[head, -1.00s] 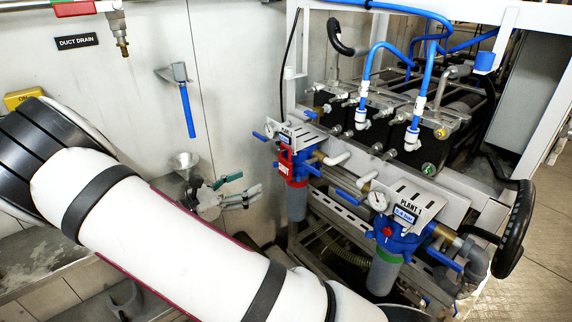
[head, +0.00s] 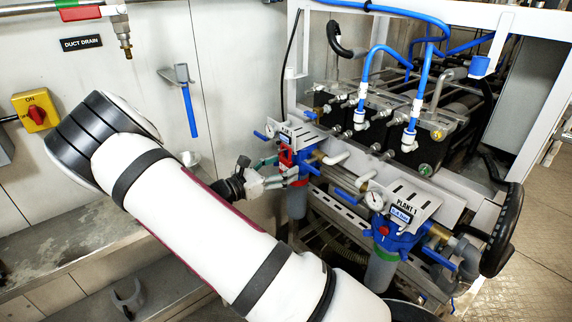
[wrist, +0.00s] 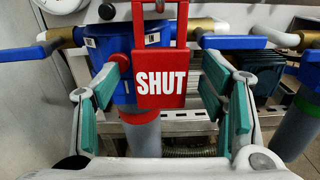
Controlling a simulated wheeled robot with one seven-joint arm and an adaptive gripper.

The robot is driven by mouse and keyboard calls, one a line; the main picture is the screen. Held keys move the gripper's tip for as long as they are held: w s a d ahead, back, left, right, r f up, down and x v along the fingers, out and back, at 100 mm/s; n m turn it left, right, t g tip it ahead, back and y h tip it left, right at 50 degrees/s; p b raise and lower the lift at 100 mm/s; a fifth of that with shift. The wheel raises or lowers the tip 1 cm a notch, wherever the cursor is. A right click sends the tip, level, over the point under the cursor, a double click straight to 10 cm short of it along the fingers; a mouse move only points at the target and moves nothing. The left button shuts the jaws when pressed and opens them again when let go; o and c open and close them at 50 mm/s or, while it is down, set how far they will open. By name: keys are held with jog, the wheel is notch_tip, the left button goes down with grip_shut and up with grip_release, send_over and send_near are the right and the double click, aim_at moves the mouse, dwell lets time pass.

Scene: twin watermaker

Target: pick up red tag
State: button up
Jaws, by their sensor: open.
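The red tag (wrist: 160,92), marked SHUT in white, hangs by a red loop in front of a blue filter housing (wrist: 103,88) in the wrist view. My gripper (wrist: 166,76) is open, with one green-padded finger on each side of the tag. I see a gap between each finger and the tag, and nothing is held. In the head view, my gripper (head: 288,170) is at the left filter unit, where red of the tag (head: 286,157) shows just above the fingers. The rest of the tag is hard to make out there.
Blue valve handles (wrist: 28,50) stick out on both sides of the housing, close to my fingers. A second filter unit, PLANT 1 (head: 398,206), stands to the right. A blue-handled lever (head: 188,110) is on the wall. A metal bench (head: 60,245) runs at the left.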

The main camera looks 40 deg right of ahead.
jog(key=c, duration=1)
jog(key=shift+c, duration=0.2)
